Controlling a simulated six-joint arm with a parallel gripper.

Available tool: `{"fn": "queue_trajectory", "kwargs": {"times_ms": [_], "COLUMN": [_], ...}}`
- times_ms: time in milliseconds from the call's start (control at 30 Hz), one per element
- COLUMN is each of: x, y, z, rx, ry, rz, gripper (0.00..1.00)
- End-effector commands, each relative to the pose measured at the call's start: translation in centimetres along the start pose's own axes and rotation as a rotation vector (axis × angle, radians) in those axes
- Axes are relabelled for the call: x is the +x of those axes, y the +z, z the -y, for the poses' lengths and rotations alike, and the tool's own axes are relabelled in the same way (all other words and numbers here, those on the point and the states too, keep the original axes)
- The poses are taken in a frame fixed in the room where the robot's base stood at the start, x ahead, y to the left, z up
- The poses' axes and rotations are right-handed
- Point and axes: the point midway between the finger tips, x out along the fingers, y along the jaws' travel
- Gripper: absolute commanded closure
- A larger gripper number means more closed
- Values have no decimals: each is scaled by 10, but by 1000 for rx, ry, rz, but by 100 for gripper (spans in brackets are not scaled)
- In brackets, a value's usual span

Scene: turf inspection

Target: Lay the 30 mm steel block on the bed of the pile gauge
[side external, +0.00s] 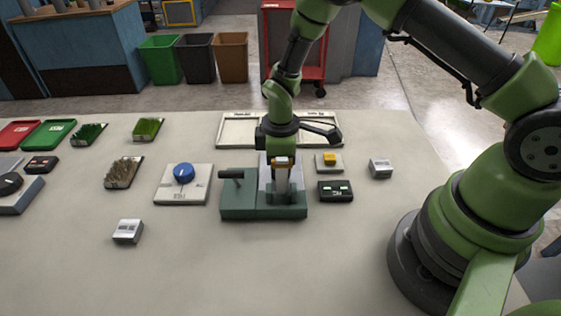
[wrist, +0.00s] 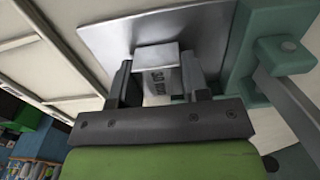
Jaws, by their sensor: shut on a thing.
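The pile gauge (side external: 240,205) is a green device with a bright metal bed plate (side external: 265,172), mid-table in the side view. In the wrist view, the bed (wrist: 110,38) lies beyond my fingers, with a green part of the gauge (wrist: 280,58) at right. My gripper (side external: 281,183) is over the gauge, pointing down. In the wrist view, it is shut on the 30 mm steel block (wrist: 160,75), which is marked "30 mm". The block overlaps the bed in that view; I cannot tell whether it touches. The side view barely shows it.
Other steel blocks stand at front left (side external: 128,232) and at right (side external: 380,168). A blue-knobbed dial plate (side external: 165,197) is left of the gauge. A black display box (side external: 335,191) and a yellow-button pad (side external: 329,170) are close on its right. A pale tray (side external: 232,118) lies behind.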

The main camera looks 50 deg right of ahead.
Motion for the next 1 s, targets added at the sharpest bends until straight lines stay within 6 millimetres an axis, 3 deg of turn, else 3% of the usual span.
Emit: {"fn": "queue_trajectory", "kwargs": {"times_ms": [67, 100, 200, 567, 667, 1000], "x": [2, 3, 2, -3, -17, -90], "y": [0, 0, 0, 0, -1, -1], "z": [0, 0, 0, 0, -1, -1], "rx": [0, 0, 0, -1, 0, 0], "ry": [0, 0, 0, 1, 3, 4], "rz": [0, 0, 0, -1, -4, -5], "gripper": [94, 55, 32, 32, 32, 32]}}
